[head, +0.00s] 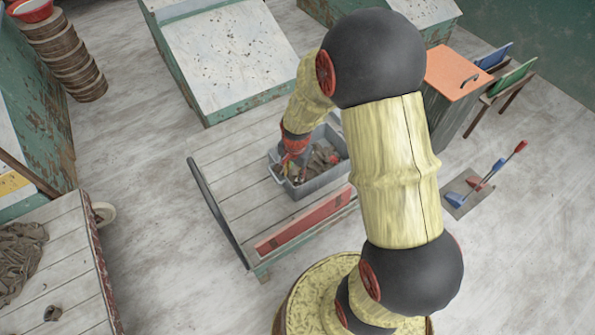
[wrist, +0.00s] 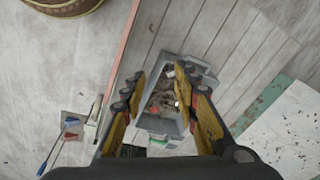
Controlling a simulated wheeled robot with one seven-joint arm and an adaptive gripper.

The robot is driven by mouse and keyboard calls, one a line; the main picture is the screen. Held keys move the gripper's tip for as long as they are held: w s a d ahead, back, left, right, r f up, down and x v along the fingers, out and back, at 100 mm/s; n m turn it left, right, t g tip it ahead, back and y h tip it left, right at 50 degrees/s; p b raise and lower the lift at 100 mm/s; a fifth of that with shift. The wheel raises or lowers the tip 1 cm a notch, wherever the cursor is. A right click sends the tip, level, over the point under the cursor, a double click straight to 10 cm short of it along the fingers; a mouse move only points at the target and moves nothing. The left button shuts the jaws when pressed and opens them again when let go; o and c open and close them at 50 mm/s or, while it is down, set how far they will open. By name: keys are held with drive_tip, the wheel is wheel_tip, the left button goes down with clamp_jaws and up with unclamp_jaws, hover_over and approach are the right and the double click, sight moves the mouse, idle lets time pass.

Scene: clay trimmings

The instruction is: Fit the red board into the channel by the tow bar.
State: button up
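The red board (head: 305,218) stands on its long edge along the near side of a slatted wooden cart deck (head: 228,170). It shows as a thin red strip in the wrist view (wrist: 122,60). I cannot tell how it sits in a channel. I cannot pick out the tow bar for sure. My gripper (head: 294,146) is over a grey bin (head: 318,185) of clay trimmings, behind the red board and apart from it. In the wrist view my gripper (wrist: 165,95) has its fingers spread, with the bin visible between them and nothing held.
A dark board (head: 217,213) stands along the deck's left edge. An orange-lidded bin (head: 460,72), blue and green boards on a rack (head: 505,78), and a floor plate with levers (head: 466,192) lie to the right. A slatted table (head: 60,265) stands at lower left. Floor between is clear.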

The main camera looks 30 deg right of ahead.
wheel_tip(320, 180, up, 11)
drive_tip(key=s+a+n+t, duration=0.1)
drive_tip(key=a+n, duration=0.2)
drive_tip(key=s+a+r+n+t, duration=0.1)
drive_tip(key=s+a+r+n, duration=0.2)
drive_tip(key=s+r, duration=0.5)
drive_tip(key=s+a+r+n+t, duration=0.2)
drive_tip(key=s+r+n, duration=0.4)
drive_tip(key=s+r, duration=0.3)
wheel_tip(320, 180, up, 4)
drive_tip(key=shift+s+a+f, duration=0.15)
drive_tip(key=shift+s+a, duration=0.1)
drive_tip(key=shift+a, duration=0.55)
drive_tip(key=shift+o, duration=0.4)
drive_tip(key=shift+r, duration=0.3)
